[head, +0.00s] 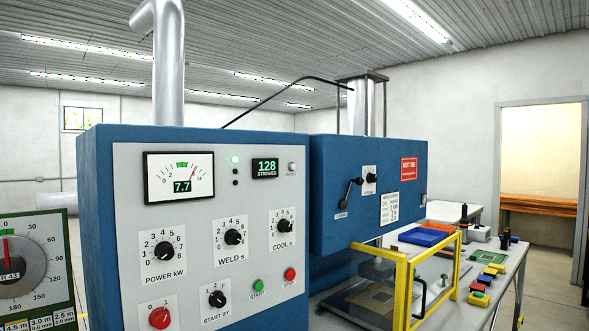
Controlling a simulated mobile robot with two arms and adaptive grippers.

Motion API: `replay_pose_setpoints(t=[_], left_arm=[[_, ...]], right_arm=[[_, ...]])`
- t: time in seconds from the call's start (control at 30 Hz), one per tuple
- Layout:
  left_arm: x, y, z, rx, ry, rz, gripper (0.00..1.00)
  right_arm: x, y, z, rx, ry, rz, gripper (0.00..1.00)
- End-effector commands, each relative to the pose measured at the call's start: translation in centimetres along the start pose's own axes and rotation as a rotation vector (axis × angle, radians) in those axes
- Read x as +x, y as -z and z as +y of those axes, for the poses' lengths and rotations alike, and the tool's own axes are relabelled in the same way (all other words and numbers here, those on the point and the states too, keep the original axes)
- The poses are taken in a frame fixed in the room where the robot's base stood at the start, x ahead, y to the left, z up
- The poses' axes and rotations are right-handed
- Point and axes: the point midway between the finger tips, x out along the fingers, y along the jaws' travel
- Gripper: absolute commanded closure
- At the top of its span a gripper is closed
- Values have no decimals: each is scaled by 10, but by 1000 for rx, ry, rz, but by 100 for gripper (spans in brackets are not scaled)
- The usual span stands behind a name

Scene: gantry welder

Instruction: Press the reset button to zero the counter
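The counter display (265,168) on the grey panel reads 128 STROKES in green digits. Just right of it is a small round grey button (292,167) with a tiny label under it that is too small to read clearly. The panel (205,220) is on the front of a blue cabinet (97,200). Neither of my grippers is in view.
The panel also carries a meter (180,177) reading 7.7, several black knobs, a red knob (160,318), a green START button (258,286) and a red button (290,275). A yellow guard frame (402,290) stands at right before a bench (505,262) with coloured parts.

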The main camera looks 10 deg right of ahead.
Motion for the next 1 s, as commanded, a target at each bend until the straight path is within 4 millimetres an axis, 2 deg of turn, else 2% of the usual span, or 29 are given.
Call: replay_pose_setpoints(t=[0.07,0.67,1.0], left_arm=[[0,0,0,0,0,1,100],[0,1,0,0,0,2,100],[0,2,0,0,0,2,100]], right_arm=[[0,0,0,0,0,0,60],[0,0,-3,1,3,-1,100],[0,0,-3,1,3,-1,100]])
